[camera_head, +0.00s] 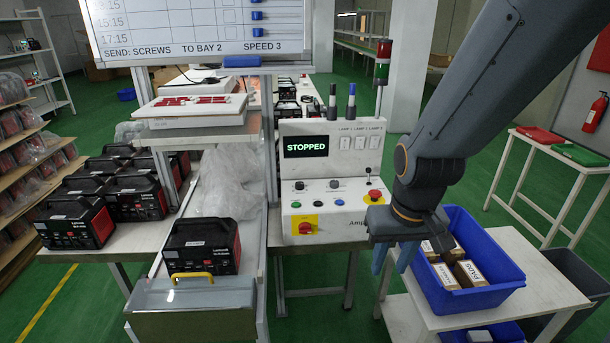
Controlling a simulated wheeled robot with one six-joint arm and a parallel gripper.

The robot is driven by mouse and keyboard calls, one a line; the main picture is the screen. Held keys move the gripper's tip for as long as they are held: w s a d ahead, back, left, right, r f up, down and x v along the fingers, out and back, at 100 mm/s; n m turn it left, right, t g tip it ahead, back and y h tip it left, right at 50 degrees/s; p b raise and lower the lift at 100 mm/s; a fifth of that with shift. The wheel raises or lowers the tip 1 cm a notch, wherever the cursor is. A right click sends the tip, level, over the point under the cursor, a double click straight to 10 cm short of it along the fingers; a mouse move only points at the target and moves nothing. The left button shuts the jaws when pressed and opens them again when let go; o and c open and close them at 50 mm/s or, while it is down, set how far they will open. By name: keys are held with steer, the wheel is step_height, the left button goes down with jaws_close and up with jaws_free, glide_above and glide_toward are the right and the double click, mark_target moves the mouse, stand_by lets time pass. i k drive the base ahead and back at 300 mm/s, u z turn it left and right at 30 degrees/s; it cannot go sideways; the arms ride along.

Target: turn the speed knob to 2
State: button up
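The white control panel (330,215) stands mid-view, and its screen (306,147) reads "STOPPED". Small knobs and buttons sit in a row on its face, including a dark round one (334,184). I cannot tell which is the speed knob or where it points; the labels are too small. A red button (305,228) on a yellow plate is at lower left, and another red one (375,195) at right. My gripper (392,262) hangs just right of the panel, pointing down, with its two blue-grey fingers apart and nothing visible between them.
A blue crate (500,250) with cardboard boxes stands on a white table right of my gripper. The whiteboard (200,30) reads "SEND: SCREWS TO BAY 2 SPEED 3". A signal light (383,62) rises behind the panel. Black-and-red units (200,245) stand at left.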

mark_target(299, 185)
steer(key=z, duration=2.25)
steer(key=k, duration=1.05)
steer(key=u, duration=1.25)
steer(key=i, duration=1.05)
